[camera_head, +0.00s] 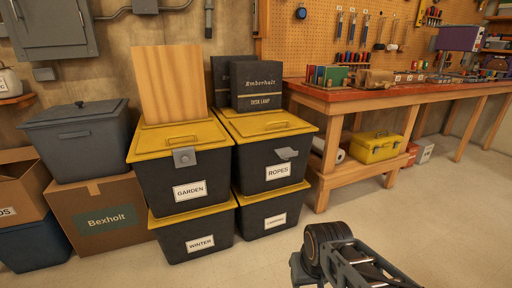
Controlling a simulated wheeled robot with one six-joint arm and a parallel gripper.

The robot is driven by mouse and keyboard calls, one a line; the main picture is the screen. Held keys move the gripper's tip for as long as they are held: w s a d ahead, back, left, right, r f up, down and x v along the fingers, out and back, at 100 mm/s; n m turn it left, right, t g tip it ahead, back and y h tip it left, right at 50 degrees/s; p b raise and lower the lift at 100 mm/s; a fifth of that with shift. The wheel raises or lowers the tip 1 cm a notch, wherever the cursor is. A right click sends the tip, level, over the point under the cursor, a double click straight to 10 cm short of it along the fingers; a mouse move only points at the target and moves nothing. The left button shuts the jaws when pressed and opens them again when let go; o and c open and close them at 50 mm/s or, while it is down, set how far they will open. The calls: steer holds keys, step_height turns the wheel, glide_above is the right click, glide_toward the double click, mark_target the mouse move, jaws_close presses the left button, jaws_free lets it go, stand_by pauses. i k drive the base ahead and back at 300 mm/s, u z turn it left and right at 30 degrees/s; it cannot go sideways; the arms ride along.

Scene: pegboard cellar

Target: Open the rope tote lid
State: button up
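The rope tote (266,170) is a black bin with a white "ROPES" label. It stands on another black tote, right of the "GARDEN" tote. Its yellow lid (240,123) lies flat and shut, with a raised handle on top. A grey latch (287,153) at the front of the lid sticks outward, unlike the flat-hanging latch on the garden tote. A dark "Emberhalt desk lamp" box (257,87) stands on the lid's back part. Part of my arm shows at the bottom right, in front of the totes; I cannot make out any gripper fingers.
The garden tote (184,185) carries a wooden board (168,84). Another dark box (220,80) stands behind the lamp box. A workbench (330,95) stands close on the right, with a yellow toolbox (376,147) on its lower shelf. The floor in front is clear.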

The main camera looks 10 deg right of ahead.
mark_target(246, 130)
steer(key=u, duration=0.45)
steer(key=i, duration=1.75)
steer(key=z, duration=0.3)
